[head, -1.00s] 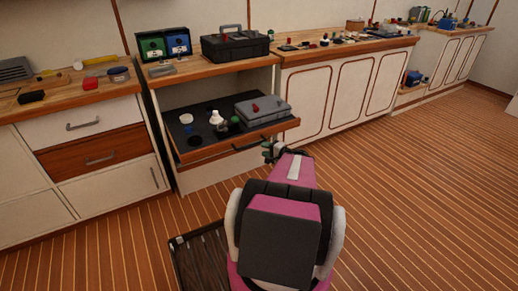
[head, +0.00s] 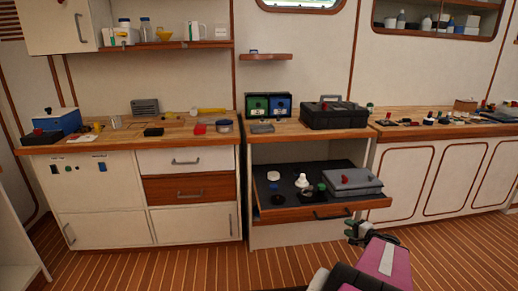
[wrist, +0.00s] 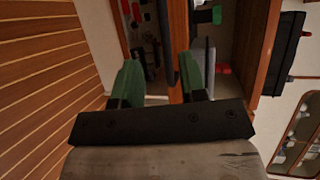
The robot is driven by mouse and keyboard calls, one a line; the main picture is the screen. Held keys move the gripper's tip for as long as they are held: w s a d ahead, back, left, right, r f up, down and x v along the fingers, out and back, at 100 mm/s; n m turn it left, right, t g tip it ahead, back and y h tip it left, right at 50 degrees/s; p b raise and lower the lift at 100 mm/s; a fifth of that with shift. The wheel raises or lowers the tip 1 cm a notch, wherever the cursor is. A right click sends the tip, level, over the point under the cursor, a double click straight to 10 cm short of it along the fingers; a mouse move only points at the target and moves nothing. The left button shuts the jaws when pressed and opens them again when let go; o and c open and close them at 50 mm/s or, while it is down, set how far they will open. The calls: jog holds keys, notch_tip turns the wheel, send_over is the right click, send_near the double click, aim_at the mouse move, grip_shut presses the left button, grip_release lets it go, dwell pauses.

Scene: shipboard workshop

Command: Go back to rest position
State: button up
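My gripper (head: 356,231) is at the lower right of the head view, just in front of and below the pulled-out drawer's handle (head: 333,214). In the wrist view its two green fingers (wrist: 161,80) stand apart, with a clear gap between them. I see nothing held in it. The drawer's wooden front (wrist: 178,30) and dark handle lie beyond the fingertips. The open drawer (head: 300,208) holds a grey case (head: 350,181), a white bulb-like item (head: 302,181) and several small dark, blue and green pieces.
A cabinet with a brown drawer (head: 187,190) is to the left, and white cabinets (head: 440,175) are to the right. The plank floor (head: 190,270) in front is clear.

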jog(key=a+f+n+g+h, duration=0.1)
jog(key=a+n+g+h, duration=0.6)
jog(key=a, duration=2)
jog(key=n+g, duration=0.6)
jog(key=shift+w+f+g, duration=0.15)
jog(key=shift+f+g, duration=0.1)
jog(key=shift+g, duration=0.15)
